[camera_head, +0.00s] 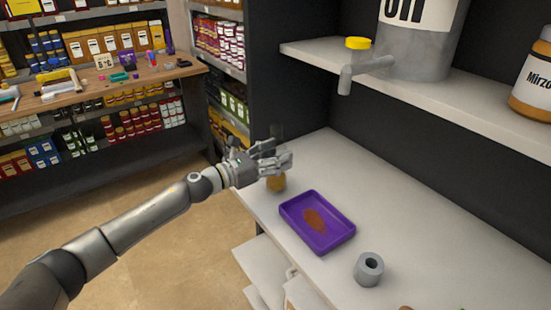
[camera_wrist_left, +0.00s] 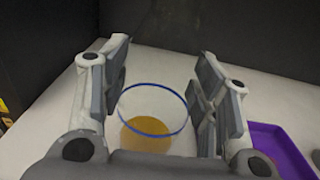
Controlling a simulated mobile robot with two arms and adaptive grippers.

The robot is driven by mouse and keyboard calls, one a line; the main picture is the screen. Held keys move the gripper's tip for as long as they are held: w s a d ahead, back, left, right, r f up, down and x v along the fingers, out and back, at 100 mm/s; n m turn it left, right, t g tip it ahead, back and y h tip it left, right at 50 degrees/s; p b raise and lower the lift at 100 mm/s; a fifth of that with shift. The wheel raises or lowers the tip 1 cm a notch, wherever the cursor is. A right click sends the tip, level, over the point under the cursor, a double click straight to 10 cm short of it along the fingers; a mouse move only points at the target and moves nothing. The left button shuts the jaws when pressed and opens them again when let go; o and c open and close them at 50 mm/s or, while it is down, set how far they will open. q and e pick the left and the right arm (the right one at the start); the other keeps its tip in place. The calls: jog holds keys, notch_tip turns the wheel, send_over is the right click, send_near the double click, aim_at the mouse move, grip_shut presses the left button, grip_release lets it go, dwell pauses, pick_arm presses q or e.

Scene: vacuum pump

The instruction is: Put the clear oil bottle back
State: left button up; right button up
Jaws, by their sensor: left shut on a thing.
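The clear oil bottle (camera_head: 277,184) shows amber oil in its lower part, below my left gripper (camera_head: 276,157). Its clear upper part rises faintly above the fingers. In the left wrist view the bottle (camera_wrist_left: 147,137) stands between the two fingers of my left gripper (camera_wrist_left: 161,88), with a blue ring around its round rim. The left gripper is shut on the bottle, which is upright near the left end of the white counter (camera_head: 420,235). I cannot tell whether its base touches the counter. My right gripper is not in view.
Above, a shelf (camera_head: 455,112) holds a grey oil container with a spout (camera_head: 346,80) and a jar (camera_head: 533,88).

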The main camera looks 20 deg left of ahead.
pick_arm(q)
jog(key=shift+w+f, duration=0.1)
jog(key=shift+f, duration=0.3)
jog(key=o, duration=0.8)
jog(key=shift+f, duration=0.2)
jog(key=o, duration=0.4)
jog(key=shift+r, duration=0.1)
